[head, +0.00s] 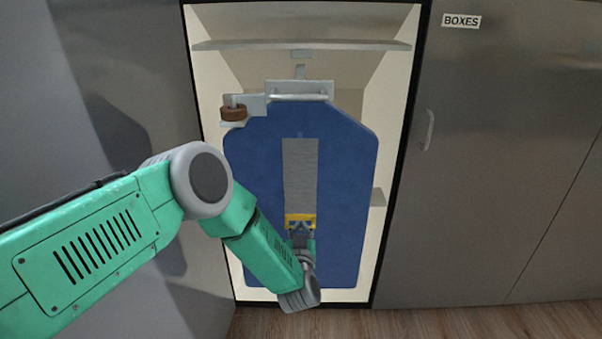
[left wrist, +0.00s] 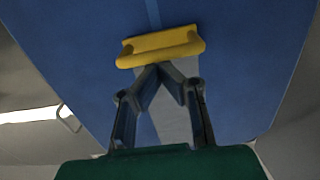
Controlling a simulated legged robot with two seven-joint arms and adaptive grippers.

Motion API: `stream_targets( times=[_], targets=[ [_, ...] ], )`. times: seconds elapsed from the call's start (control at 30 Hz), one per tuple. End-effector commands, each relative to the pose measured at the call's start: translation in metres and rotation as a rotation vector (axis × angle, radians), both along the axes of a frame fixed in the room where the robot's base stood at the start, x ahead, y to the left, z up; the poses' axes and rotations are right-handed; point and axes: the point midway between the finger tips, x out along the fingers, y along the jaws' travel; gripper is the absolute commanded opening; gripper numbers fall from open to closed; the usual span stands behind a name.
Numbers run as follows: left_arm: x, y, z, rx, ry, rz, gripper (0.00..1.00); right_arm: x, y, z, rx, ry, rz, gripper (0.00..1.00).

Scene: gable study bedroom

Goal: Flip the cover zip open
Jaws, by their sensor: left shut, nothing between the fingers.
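The blue cover (head: 345,170) hangs upright inside an open cupboard. It also fills much of the left wrist view (left wrist: 80,60). A grey strip (head: 299,170) runs down its middle, ending at a yellow zip pull (head: 300,219). In the left wrist view the yellow pull (left wrist: 160,46) is a wide bar, with the grey strip (left wrist: 172,115) on one side and a thin seam line on the other. My left gripper (head: 300,232) is shut and empty, its fingertips (left wrist: 158,67) meeting at the pull's edge. I cannot tell whether they touch it. My right gripper is not in view.
The cover hangs from a metal bracket with a handle (head: 298,92). A brown round piece (head: 233,113) sits on a small ledge at its upper left. A shelf (head: 300,45) crosses above. A grey door labelled BOXES (head: 461,21) stands right, with a handle (head: 428,130).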

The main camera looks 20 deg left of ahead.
Motion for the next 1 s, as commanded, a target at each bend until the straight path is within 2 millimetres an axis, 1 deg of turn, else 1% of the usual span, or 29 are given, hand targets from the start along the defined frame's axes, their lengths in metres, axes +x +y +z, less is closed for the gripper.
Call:
stream_targets(
  times=[0.03, 0.2, 0.3, 0.4, 0.5, 0.6, 0.7, 0.8, 1.0],
  targets=[
    [-0.001, -0.001, -0.032, 0.001, 0.003, -0.001, 0.00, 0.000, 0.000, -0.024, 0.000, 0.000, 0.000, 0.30],
    [-0.001, 0.000, -0.088, 0.001, 0.003, -0.001, 0.00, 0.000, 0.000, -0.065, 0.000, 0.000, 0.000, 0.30],
    [-0.001, 0.000, -0.117, 0.000, 0.002, 0.000, 0.00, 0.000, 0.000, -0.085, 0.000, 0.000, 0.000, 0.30],
    [-0.001, 0.000, -0.141, -0.001, 0.002, -0.001, 0.00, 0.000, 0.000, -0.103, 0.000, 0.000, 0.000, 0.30],
    [-0.001, 0.000, -0.160, 0.000, 0.002, 0.000, 0.00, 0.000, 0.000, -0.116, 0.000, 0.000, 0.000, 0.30],
    [-0.001, 0.000, -0.174, -0.001, 0.002, 0.001, 0.00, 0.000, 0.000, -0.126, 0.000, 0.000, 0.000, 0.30],
    [0.000, 0.000, -0.182, 0.000, 0.001, 0.001, 0.00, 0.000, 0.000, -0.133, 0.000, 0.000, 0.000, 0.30],
    [0.000, 0.000, -0.187, -0.001, 0.001, 0.001, 0.00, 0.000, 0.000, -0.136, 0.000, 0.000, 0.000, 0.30],
    [-0.001, 0.000, -0.191, -0.001, 0.004, 0.000, 0.00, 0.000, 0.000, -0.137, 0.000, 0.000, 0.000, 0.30]
  ],
)
